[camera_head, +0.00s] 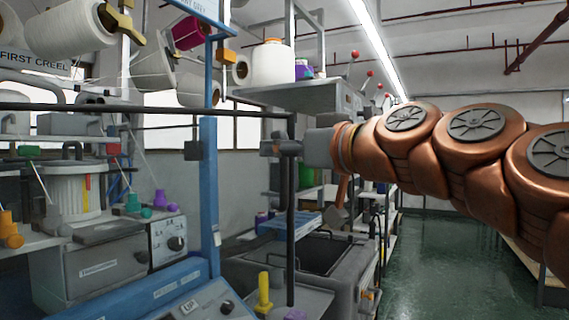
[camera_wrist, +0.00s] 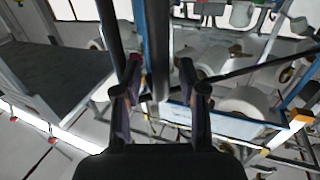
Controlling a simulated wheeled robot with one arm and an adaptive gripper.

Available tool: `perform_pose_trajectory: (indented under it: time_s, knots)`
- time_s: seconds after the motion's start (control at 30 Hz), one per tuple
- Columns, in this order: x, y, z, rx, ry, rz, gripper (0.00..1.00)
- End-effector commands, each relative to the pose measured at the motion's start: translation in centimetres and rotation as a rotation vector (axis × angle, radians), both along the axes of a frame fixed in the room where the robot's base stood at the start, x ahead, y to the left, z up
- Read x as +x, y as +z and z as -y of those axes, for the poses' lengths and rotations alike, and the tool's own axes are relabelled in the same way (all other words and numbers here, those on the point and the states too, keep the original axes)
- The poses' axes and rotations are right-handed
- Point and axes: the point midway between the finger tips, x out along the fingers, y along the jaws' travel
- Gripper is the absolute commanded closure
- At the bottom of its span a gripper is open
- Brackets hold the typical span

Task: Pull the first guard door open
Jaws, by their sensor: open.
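The first guard door appears as a dark bar frame in front of the knitting machine, with a long top rail (camera_head: 110,109) and an upright bar (camera_head: 291,235) at its right end. My gripper (camera_head: 276,148) reaches in from the right, at the upper part of that upright. In the wrist view my gripper (camera_wrist: 160,72) is open, and a dark upright bar (camera_wrist: 157,45) lies between its two fingers. I cannot tell whether either finger touches the bar. The gripper partly hides the upright in the head view.
A blue machine post (camera_head: 209,190) stands just left of the upright. White yarn cones (camera_head: 70,33) sit on the creel at upper left, with a control box (camera_head: 170,240) below. A grey machine (camera_head: 325,265) stands behind. The green floor (camera_head: 435,255) at right is clear.

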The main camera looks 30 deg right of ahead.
Motion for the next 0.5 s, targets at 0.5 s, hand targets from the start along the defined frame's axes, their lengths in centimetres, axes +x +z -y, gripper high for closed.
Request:
perform_pose_trajectory:
  time_s: [0.5]
  knots:
    - [0.1, 5.4, 0.1, 0.001, 0.0, 0.0, 0.59]
